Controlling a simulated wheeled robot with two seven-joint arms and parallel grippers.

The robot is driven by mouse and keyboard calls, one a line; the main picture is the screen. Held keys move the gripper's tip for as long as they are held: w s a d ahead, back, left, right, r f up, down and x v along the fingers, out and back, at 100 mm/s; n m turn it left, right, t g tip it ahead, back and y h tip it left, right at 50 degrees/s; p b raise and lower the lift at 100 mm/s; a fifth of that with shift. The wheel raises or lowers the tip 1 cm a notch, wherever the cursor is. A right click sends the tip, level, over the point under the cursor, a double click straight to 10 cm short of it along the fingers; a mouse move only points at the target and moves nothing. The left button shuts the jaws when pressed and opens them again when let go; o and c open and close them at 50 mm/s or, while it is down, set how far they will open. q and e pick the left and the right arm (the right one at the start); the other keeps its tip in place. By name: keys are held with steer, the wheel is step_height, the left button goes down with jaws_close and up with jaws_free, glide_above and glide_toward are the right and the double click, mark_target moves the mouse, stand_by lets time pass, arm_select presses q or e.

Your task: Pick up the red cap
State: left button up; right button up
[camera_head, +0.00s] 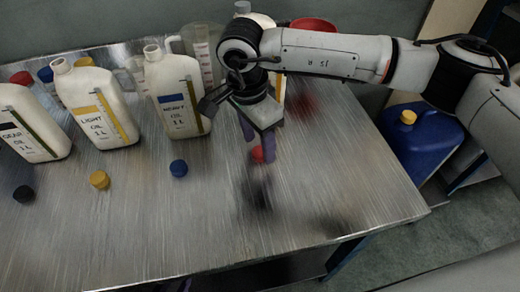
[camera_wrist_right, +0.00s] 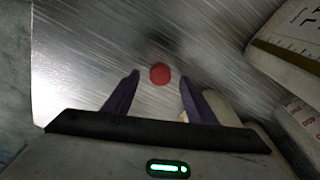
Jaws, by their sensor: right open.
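The red cap (camera_head: 257,153) lies on the metal table, partly hidden by my right gripper in the head view. My right gripper (camera_head: 258,150) points down over it, with its purple fingers apart. In the right wrist view the red cap (camera_wrist_right: 160,74) lies on the table, centred between the open fingertips of the right gripper (camera_wrist_right: 158,76). No contact between the fingers and the cap shows. My left gripper is not in view.
A blue cap (camera_head: 179,168), a yellow cap (camera_head: 99,179) and a black cap (camera_head: 24,194) lie to the left. White oil bottles, among them the heavy oil bottle (camera_head: 176,95), stand behind. A blue canister (camera_head: 420,140) is beyond the table's right edge. The front table area is clear.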

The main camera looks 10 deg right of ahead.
step_height(320, 180, down, 2)
steer(key=shift+d, duration=0.1)
steer(key=shift+w, duration=0.1)
steer(key=c, duration=1.1)
steer(key=shift+r, duration=0.1)
